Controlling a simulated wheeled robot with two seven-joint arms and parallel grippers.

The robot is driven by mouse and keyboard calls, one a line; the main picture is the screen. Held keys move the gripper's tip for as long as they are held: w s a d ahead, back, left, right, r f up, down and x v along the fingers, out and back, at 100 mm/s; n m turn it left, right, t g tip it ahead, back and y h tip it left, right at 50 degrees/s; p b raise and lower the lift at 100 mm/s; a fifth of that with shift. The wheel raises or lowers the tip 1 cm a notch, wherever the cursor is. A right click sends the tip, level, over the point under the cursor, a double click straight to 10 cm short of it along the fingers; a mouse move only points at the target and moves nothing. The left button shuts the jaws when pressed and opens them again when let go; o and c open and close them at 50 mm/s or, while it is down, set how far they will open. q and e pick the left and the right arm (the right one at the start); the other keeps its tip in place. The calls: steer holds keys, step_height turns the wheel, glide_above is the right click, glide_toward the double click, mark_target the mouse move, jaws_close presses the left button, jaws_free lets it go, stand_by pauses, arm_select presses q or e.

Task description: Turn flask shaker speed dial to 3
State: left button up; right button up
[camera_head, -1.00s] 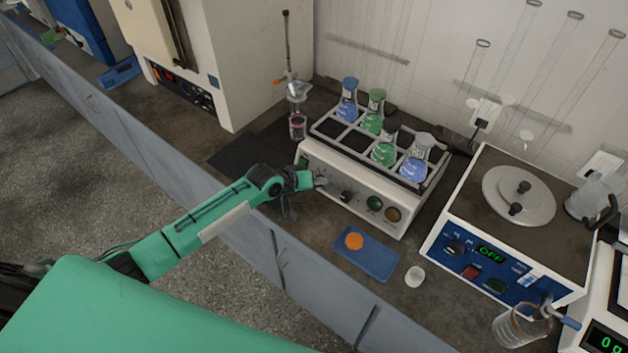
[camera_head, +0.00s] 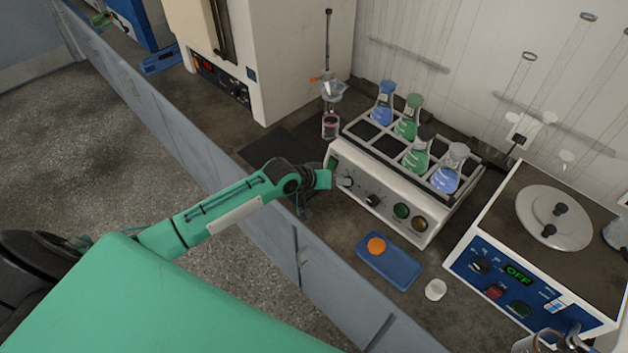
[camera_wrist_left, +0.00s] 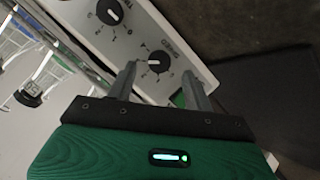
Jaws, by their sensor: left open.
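The flask shaker (camera_head: 385,205) is a white box with several flasks of blue and green liquid in a rack on top. In the left wrist view its speed dial (camera_wrist_left: 158,62) is a black knob with a white pointer mark, under a SPEED label. The scale numbers around it are too small to read. My left gripper (camera_head: 343,182) is at the left end of the shaker's front panel. In the left wrist view its two fingers (camera_wrist_left: 158,72) are spread apart, one on each side of the speed dial; contact cannot be told. My right gripper is not in view.
A second black dial (camera_wrist_left: 110,12) sits beside the speed dial. Green and amber round parts (camera_head: 402,211) are further right on the panel. A blue tray (camera_head: 403,272) with an orange item and a white cup (camera_head: 435,289) stand in front. A blue-panelled device (camera_head: 510,285) stands right.

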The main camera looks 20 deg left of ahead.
arm_select(q)
steer(key=b+v, duration=0.1)
steer(key=v, duration=0.9)
steer(key=shift+a, duration=0.1)
